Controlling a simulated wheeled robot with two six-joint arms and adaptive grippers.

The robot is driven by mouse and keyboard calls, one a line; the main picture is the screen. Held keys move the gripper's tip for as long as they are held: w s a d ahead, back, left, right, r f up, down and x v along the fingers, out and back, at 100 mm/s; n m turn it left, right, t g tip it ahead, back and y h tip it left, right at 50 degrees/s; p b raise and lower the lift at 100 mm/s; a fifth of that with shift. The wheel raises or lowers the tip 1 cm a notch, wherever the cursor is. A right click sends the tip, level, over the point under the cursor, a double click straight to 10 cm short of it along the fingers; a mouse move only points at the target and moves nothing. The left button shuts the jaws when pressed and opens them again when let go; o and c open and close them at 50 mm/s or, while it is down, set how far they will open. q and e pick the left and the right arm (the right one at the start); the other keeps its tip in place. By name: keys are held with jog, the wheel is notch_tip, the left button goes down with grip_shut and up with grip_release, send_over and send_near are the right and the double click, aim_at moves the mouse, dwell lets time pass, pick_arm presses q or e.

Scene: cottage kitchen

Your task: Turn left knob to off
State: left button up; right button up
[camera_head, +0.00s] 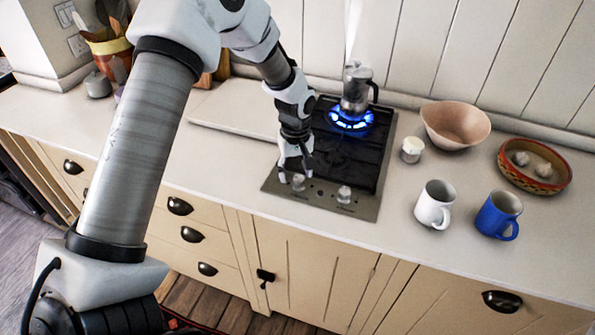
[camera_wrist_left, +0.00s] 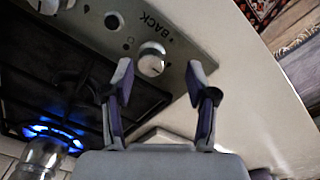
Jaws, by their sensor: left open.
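The left knob (camera_head: 298,183) is a pale round dial on the steel front strip of the hob (camera_head: 322,199). In the left wrist view the left knob (camera_wrist_left: 152,60) sits near the printed word BACK, between my fingertips. The right knob (camera_head: 344,194) is farther right on the strip, and part of it shows in the left wrist view (camera_wrist_left: 45,5). My left gripper (camera_head: 296,171) is open, its fingers pointing down over the left knob; I cannot tell whether they touch it. The back burner (camera_head: 351,120) burns with a blue flame. My right gripper is out of view.
A moka pot (camera_head: 356,88) stands on the lit burner. A small white cup (camera_head: 411,150), a white mug (camera_head: 434,204), a blue mug (camera_head: 498,215) and bowls stand right of the hob. A pale board (camera_head: 225,112) lies to its left. The counter front is clear.

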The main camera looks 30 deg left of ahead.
aim_at(300, 177)
pick_arm(q)
jog(key=w+f, duration=0.2)
jog(key=f, duration=0.1)
jog(key=shift+f, duration=0.25)
jog(key=shift+s+r, duration=0.3)
jog(key=shift+c, duration=0.7)
jog(key=shift+s+r, duration=0.1)
jog(key=shift+s, duration=0.1)
jog(key=c, duration=0.6)
jog(key=shift+d, duration=0.1)
grip_shut()
jog(key=shift+w, duration=0.15)
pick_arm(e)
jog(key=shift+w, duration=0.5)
